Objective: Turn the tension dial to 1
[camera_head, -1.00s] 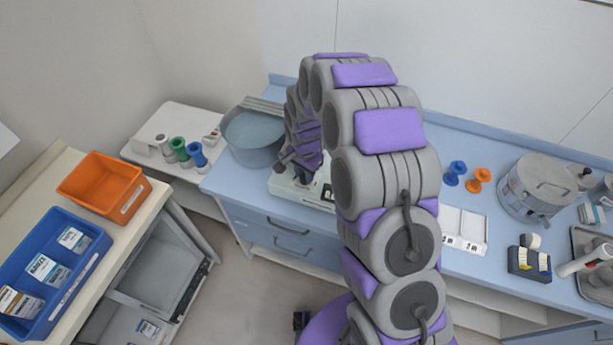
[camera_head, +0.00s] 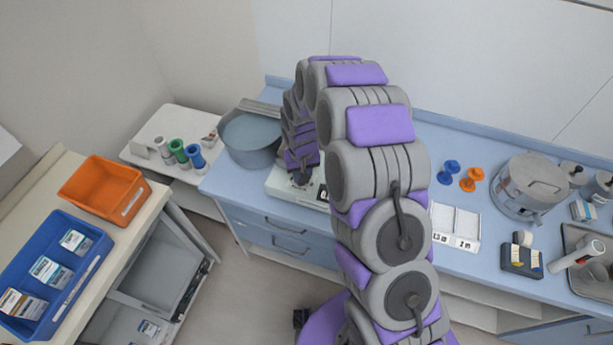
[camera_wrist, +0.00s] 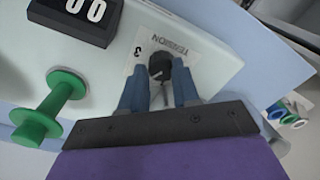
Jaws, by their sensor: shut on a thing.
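The tension dial is a small black knob (camera_wrist: 160,66) with a pale pointer line, on a white machine (camera_wrist: 205,45) beside a printed "TENSION" label (camera_wrist: 180,50). A digit shows by the knob, but I cannot read it for certain. My gripper (camera_wrist: 160,88) is at the knob, with its two blue-grey fingers on either side and shut on it. In the head view the machine (camera_head: 281,187) stands on the blue counter, and my arm hides most of it, the dial included.
A green spool (camera_wrist: 52,105) and a black counter display (camera_wrist: 78,17) are on the machine near my gripper. A grey round basin (camera_head: 250,138) stands just left of the machine. Blue (camera_head: 447,172) and orange (camera_head: 471,179) spools and a white tray (camera_head: 455,226) are to the right.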

